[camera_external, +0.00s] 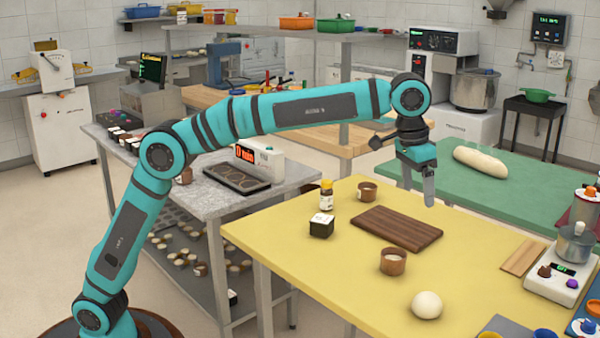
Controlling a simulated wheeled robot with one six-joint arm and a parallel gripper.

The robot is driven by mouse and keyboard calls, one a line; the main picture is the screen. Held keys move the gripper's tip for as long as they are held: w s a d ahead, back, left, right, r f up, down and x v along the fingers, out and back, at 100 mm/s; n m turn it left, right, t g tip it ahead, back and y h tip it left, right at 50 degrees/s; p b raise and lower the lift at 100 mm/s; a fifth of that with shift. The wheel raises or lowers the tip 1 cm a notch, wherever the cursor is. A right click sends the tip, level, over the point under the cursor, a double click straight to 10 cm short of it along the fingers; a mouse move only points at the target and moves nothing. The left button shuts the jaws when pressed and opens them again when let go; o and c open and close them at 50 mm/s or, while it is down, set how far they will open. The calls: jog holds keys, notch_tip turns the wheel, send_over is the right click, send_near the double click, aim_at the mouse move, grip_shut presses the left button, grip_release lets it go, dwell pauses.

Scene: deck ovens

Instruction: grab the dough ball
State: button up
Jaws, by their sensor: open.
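A round, pale dough ball (427,305) rests on the yellow table (310,265) near its front edge. My gripper (418,197) points down above the table's back right part, beyond the dough ball and well above it in the picture. Its jaws are open and I see nothing between them. The dough ball is in full view and apart from my gripper.
A brown cup (393,261) stands just behind the dough ball. A dark wooden board (397,228), another cup (367,192), a small bottle (326,195) and a black box (321,225) stand further back. A scale (560,275) is at the right. The table's front left is clear.

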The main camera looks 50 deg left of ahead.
jog(key=g+y, duration=0.1)
jog(key=y, duration=0.1)
send_over(429, 296)
notch_tip(429, 296, down, 6)
jog(key=shift+m, duration=0.4)
notch_tip(429, 296, down, 17)
jog(key=shift+f, duration=0.1)
jog(key=c, duration=1)
